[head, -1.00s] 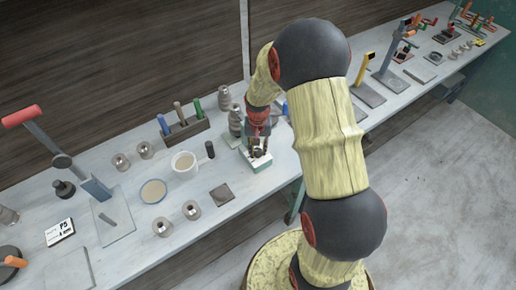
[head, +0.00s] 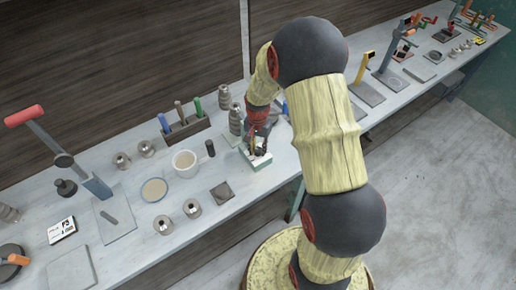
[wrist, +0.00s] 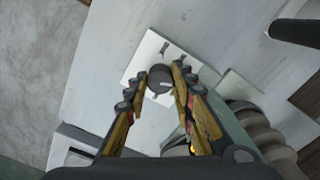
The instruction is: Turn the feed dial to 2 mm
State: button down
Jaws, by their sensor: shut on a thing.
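The feed dial (wrist: 160,76) is a dark round knob on a pale plate (wrist: 139,57) in the wrist view. My gripper (wrist: 158,84) is shut on the dial, with a fingertip at each side of it. The scale marks and the pointer are too small or hidden to read. In the head view my gripper (head: 258,150) reaches down onto the pale-topped, greenish box (head: 256,165) near the bench's front edge. The dial itself is hidden there by the fingers.
Stacked grey cylinders (head: 236,120) stand just behind the box.

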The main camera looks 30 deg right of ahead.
jog(key=c, duration=1.6)
grip_release()
jog(key=shift+o, duration=0.5)
